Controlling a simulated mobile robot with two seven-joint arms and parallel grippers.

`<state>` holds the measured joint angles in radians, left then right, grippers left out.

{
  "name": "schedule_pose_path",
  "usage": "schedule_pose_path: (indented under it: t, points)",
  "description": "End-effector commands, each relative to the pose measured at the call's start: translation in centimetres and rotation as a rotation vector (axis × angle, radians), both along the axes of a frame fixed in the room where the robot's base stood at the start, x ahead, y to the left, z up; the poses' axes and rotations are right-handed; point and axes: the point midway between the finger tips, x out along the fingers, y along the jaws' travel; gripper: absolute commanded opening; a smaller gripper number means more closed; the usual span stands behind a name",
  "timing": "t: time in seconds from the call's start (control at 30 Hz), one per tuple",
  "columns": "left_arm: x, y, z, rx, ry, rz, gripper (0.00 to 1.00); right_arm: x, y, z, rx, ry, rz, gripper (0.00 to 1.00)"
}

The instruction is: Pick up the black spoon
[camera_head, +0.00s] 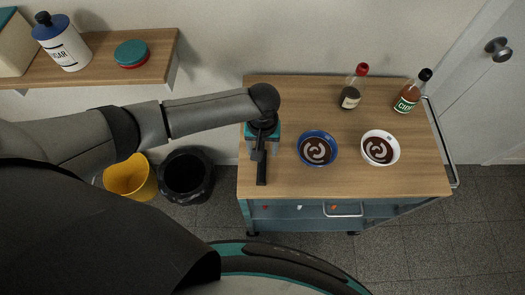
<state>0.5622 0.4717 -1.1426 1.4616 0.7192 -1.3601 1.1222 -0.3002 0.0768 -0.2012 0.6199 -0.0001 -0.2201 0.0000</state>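My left arm comes in from the left, and its gripper (261,165) is over the left edge of the wooden cart top. It points down and shows as a narrow black shape, so I cannot tell whether it is open or shut. I cannot make out a separate black spoon; it may be hidden under the gripper or blend with its dark parts. My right gripper is not in view.
A blue bowl (317,149) and a white bowl (380,148), both with dark contents, stand on the cart top (350,185). A red-capped bottle (351,92) and a cider bottle (408,97) stand behind. A yellow bin (130,179) and black bin (187,176) are left.

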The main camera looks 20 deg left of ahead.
Motion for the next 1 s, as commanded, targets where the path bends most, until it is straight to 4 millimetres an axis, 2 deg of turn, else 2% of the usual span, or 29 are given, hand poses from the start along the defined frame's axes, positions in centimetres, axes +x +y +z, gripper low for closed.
schedule_pose_path:
  t: [0.07, 0.57, 1.0]
  points:
    - [0.02, -0.01, 0.04, 0.0, 0.0, 0.0, 0.57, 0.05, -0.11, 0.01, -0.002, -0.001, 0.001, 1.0]
    - [0.02, -0.01, 0.06, 0.0, 0.0, 0.0, 0.01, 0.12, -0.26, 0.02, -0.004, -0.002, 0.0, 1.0]
    - [0.02, -0.01, 0.06, 0.0, 0.0, 0.001, 0.0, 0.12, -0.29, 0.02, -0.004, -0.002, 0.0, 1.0]
